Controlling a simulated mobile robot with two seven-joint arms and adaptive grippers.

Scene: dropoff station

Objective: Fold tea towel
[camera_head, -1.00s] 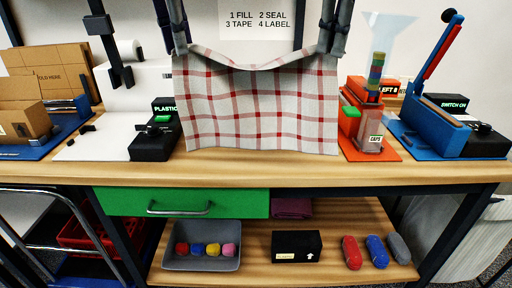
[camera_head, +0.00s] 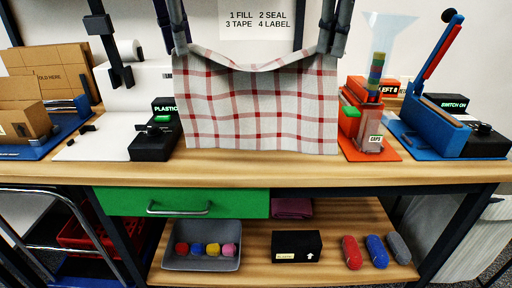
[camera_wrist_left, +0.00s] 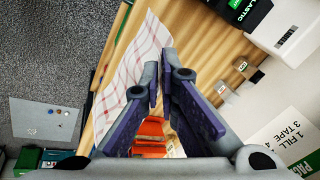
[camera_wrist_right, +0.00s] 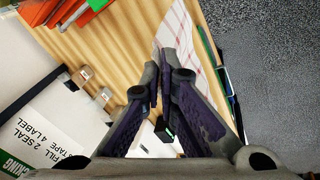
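The tea towel (camera_head: 262,105) is white with red checks. It hangs from both grippers above the worktop, its top edge sagging slightly between them and its lower edge close to the wooden surface. My left gripper (camera_head: 182,48) is shut on its upper left corner; in the left wrist view the fingers (camera_wrist_left: 160,82) close together at the towel (camera_wrist_left: 132,75). My right gripper (camera_head: 329,50) is shut on its upper right corner; in the right wrist view the fingertips (camera_wrist_right: 160,70) meet at the cloth (camera_wrist_right: 185,38). The worktop behind the towel is hidden.
Left of the towel stand a black box (camera_head: 152,141) and a white machine (camera_head: 108,130). On the right are an orange station with a caps container (camera_head: 369,137) and a blue device (camera_head: 436,130). The front strip of the worktop (camera_head: 250,171) is clear. Below is a green drawer (camera_head: 236,203).

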